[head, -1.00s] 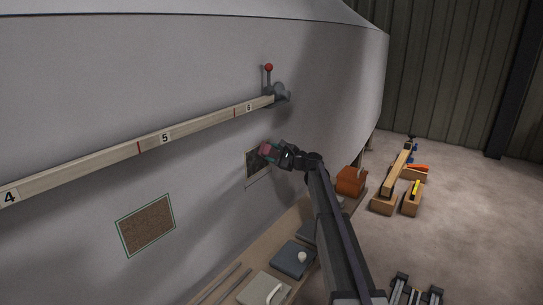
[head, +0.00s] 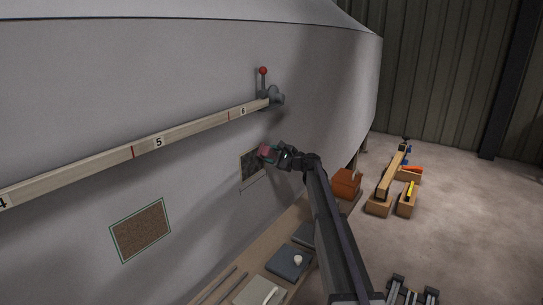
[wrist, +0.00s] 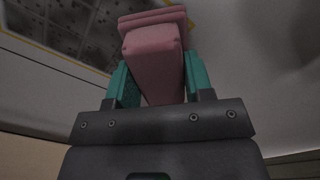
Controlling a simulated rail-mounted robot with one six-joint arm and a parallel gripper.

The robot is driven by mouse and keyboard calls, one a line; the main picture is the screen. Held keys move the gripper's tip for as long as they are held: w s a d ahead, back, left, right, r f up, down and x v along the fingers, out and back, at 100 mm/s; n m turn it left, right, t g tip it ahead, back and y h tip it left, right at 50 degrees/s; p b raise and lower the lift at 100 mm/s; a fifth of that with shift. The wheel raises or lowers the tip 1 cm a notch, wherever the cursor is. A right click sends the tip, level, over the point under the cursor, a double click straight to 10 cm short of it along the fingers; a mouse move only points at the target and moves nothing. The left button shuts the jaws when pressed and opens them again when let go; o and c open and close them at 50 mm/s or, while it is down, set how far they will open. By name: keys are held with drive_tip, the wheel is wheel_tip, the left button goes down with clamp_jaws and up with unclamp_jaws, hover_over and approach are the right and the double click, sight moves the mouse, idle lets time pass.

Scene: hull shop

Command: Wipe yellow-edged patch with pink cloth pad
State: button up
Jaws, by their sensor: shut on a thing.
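My gripper (head: 276,154) is shut on the pink cloth pad (wrist: 152,60), which sits between its green fingers in the wrist view. The pad also shows in the head view (head: 264,151) at the gripper's tip. The patch (wrist: 70,22), dark and speckled with a thin yellow edge, lies on the hull at the upper left of the wrist view. In the head view the patch (head: 248,167) is just left of the pad, partly hidden by it and the gripper. I cannot tell whether the pad touches the hull.
A green-edged brown patch (head: 140,231) is on the hull at left. A numbered rail (head: 185,139) runs along the hull to a red-knobbed lever (head: 263,82). Below is a bench with a blue-grey block (head: 288,262) and an orange box (head: 346,183). Wooden blocks (head: 379,208) stand on the floor at right.

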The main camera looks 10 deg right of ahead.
drive_tip(key=shift+s+d, duration=0.3)
drive_tip(key=shift+v, duration=2.55)
drive_tip(key=shift+v, duration=2.45)
drive_tip(key=v, duration=0.4)
drive_tip(key=shift+s+f, duration=0.1)
drive_tip(key=shift+a, duration=0.1)
